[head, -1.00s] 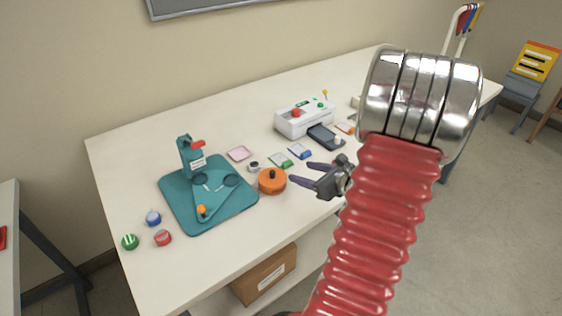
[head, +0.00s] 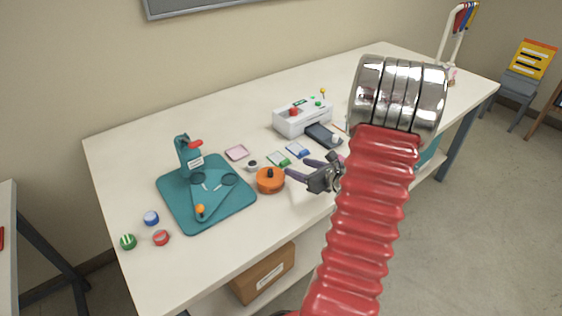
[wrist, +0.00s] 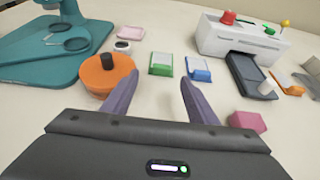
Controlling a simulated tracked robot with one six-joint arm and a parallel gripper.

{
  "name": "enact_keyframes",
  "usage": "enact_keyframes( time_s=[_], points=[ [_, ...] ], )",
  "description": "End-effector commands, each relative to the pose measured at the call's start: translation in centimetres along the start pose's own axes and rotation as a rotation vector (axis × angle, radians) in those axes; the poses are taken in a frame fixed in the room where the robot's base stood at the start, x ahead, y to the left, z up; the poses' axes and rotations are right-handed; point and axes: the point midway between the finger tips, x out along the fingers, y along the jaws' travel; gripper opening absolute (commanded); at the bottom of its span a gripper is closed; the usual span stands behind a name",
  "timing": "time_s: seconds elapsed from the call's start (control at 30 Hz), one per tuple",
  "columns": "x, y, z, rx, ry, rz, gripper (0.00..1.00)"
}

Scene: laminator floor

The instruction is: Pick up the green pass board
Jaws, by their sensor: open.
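The green pass board (head: 278,159) is a small green card with a pale face, lying flat on the white table. In the wrist view the green pass board (wrist: 161,64) lies ahead of my fingertips, between their lines and a little left of centre. My gripper (head: 292,177) is open and empty, above the table on the near side of the board. In the wrist view its two purple fingers (wrist: 158,82) stand apart with bare table between them. A similar blue board (wrist: 197,68) lies just right of the green one, and it also shows in the head view (head: 298,150).
An orange round pot (wrist: 107,73) with a black knob stands close by the left finger. A pink block (wrist: 247,121) lies right of the right finger. A white machine (wrist: 240,38) with a dark tray (wrist: 250,75) stands behind right. A teal press (head: 205,205) sits left.

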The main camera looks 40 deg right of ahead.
Motion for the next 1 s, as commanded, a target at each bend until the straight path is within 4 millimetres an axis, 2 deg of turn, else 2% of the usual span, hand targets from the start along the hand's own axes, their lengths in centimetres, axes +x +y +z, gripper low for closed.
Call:
enact_keyframes(
  time_s=[0.1, 0.2, 0.67, 1.0],
  points=[
    [1.7, 0.1, 0.0, -0.001, 0.000, 0.003, 0.53],
    [2.5, 0.1, 0.0, -0.001, 0.000, 0.002, 0.53],
    [3.2, 0.0, 0.1, -0.001, 0.000, 0.002, 0.53],
    [7.3, -0.3, 0.2, -0.001, 0.000, 0.003, 0.53]
  ],
)
